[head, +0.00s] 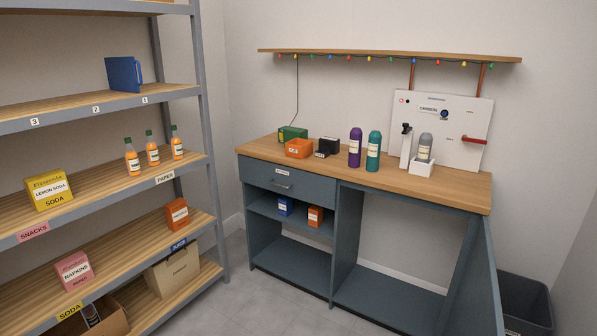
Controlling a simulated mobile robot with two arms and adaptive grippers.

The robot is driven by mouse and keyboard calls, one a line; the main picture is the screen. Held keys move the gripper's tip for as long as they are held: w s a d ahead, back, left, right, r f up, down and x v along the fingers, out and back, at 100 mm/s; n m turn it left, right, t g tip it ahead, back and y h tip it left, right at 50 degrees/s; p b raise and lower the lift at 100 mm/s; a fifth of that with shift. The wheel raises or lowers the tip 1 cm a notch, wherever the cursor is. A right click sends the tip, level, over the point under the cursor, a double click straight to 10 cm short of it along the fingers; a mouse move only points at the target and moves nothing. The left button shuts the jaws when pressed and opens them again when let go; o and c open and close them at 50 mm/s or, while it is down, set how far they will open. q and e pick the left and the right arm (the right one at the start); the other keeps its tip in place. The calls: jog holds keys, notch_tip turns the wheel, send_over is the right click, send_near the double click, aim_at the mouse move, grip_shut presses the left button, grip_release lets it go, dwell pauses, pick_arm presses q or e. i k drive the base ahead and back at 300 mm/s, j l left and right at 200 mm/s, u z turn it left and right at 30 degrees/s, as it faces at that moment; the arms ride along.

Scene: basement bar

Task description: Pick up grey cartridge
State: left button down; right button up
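A grey cartridge (425,146) with a pale label stands upright in a white holder (421,168) on the wooden counter (300,165). The holder is near the right end of the counter, in front of a white panel (465,120) with a red handle. A purple bottle-like cartridge (355,147) and a teal one (374,151) stand upright to its left. Neither of my grippers shows in the head view.
Orange (299,148), green (291,133) and black (328,146) items sit on the counter's left part. A shelf rack (215,180) stands at left. The cabinet door (484,280) stands open at right, beside a dark bin (525,300). Grey floor is clear between rack and cabinet.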

aim_at(427, 139)
jog(key=i+z, duration=0.2)
jog(key=i, duration=0.25)
jog(key=i+j+z, duration=0.15)
jog(key=i, duration=0.25)
jog(key=i+j+z, duration=0.2)
jog(key=i, duration=0.25)
jog(key=i+j+z, duration=0.2)
jog(key=i, duration=0.2)
